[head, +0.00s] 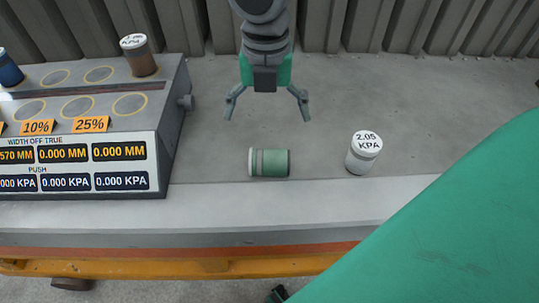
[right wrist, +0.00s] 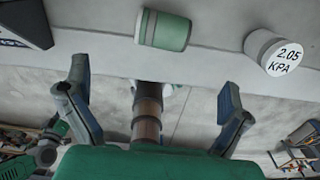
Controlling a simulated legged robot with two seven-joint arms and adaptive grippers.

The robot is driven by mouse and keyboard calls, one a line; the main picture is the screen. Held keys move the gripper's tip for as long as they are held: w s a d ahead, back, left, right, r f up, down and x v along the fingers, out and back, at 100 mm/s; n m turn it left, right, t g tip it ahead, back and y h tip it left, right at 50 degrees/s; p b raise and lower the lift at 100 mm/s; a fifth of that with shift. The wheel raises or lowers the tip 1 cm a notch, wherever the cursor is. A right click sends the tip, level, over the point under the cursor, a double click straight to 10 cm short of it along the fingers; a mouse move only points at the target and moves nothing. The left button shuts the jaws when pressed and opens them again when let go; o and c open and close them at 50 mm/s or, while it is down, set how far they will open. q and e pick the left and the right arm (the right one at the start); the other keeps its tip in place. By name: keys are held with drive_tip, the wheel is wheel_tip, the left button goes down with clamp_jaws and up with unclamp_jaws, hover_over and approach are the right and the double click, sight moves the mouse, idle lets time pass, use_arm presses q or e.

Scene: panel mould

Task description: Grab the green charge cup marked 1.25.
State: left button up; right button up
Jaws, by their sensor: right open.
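A green cup (head: 270,163) with a pale end lies on its side on the grey bench top. No marking on it can be read. It also shows in the right wrist view (right wrist: 164,31), at the top middle. My right gripper (head: 267,106) is open and empty, fingers spread, behind the green cup in the head view and apart from it. In the right wrist view its two fingers (right wrist: 154,90) stand wide, with the cup beyond them and nothing between their tips. My left gripper is not seen.
A white cup (head: 363,153) marked 2.05 KPA stands upright to the right. A grey panel box (head: 178,125) at left has displays and ringed spots, with a brown cup (head: 142,58) and a blue cup (head: 9,70) on it. The bench's front edge lies near the green cup.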

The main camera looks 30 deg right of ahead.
drive_tip(key=b, duration=0.1)
hover_over(269, 154)
drive_tip(key=f, duration=0.6)
drive_tip(key=shift+a+f, duration=0.2)
drive_tip(key=shift+a, duration=0.1)
drive_tip(key=f, duration=0.2)
drive_tip(key=f+b, duration=0.1)
drive_tip(key=f, duration=0.1)
drive_tip(key=d+f, duration=0.1)
drive_tip(key=f, duration=0.1)
drive_tip(key=shift+w+b, duration=0.1)
drive_tip(key=shift+b, duration=0.3)
drive_tip(key=shift+a+r, duration=0.15)
